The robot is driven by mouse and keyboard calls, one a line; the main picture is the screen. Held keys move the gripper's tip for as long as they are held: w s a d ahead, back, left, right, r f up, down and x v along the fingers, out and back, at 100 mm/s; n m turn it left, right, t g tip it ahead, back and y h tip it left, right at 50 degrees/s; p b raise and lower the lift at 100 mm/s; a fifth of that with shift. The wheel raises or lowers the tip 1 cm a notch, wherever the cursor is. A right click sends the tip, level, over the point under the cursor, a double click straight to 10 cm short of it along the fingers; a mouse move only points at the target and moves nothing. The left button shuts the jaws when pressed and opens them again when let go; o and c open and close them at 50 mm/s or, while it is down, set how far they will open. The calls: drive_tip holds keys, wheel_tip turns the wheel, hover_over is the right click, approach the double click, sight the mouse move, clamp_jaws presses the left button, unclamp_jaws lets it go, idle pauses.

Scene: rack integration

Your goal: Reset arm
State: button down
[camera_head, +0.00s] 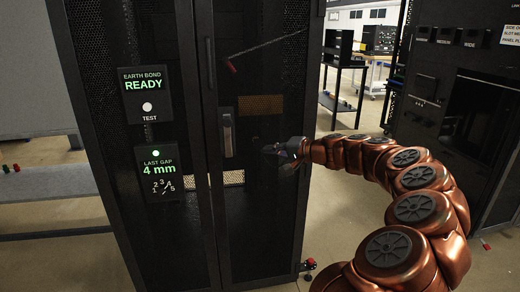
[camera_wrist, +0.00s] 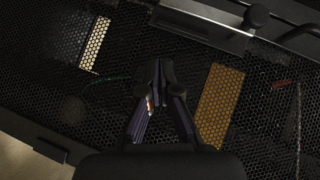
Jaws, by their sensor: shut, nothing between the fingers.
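My copper-coloured arm (camera_head: 415,180) curves in from the lower right of the head view. My gripper (camera_head: 284,152) is in front of the right-hand door of the black rack (camera_head: 255,60), to the right of the door's grey handle (camera_head: 227,132). In the wrist view my gripper (camera_wrist: 158,75) has its fingertips together and holds nothing. Behind it is the perforated rack door (camera_wrist: 115,85). I cannot tell how far the fingertips are from the door.
A panel on the rack reads "EARTH BOND READY" (camera_head: 146,86), and one below reads "LAST GAP 4 mm" (camera_head: 160,165). A lead with a red end (camera_head: 232,67) hangs at the door. A black cabinet (camera_head: 455,80) stands right. A grey bench (camera_head: 45,185) is left.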

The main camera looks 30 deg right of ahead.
drive_tip(key=shift+s+d, duration=0.3)
drive_tip(key=shift+s, duration=0.35)
drive_tip(key=shift+s+d, duration=0.25)
drive_tip(key=shift+s, duration=0.35)
drive_tip(key=s+a+r+n+g+y, duration=0.1)
drive_tip(key=a+n+g+y, duration=0.15)
drive_tip(key=a, duration=0.85)
drive_tip(key=s+a+n+g+y, duration=0.1)
drive_tip(key=s+a+n+g, duration=0.15)
drive_tip(key=a, duration=0.85)
drive_tip(key=s+a+f+n+g+h, duration=0.1)
drive_tip(key=s+a+f+n+g, duration=0.15)
drive_tip(key=s+a, duration=0.4)
drive_tip(key=s+a+f+n+g+h, duration=0.1)
drive_tip(key=s+a+f+n+g, duration=0.2)
drive_tip(key=s+a, duration=0.4)
drive_tip(key=s+d+f+g+h, duration=0.25)
drive_tip(key=s+f, duration=0.25)
drive_tip(key=s, duration=0.6)
drive_tip(key=s+d+f+g+h, duration=0.1)
drive_tip(key=s+f+g+h, duration=0.35)
drive_tip(key=s, duration=0.75)
wheel_tip(320, 180, up, 16)
drive_tip(key=w+t+p, duration=0.1)
drive_tip(key=p, duration=1.4)
drive_tip(key=shift+d+t, duration=0.25)
drive_tip(key=shift+t, duration=0.1)
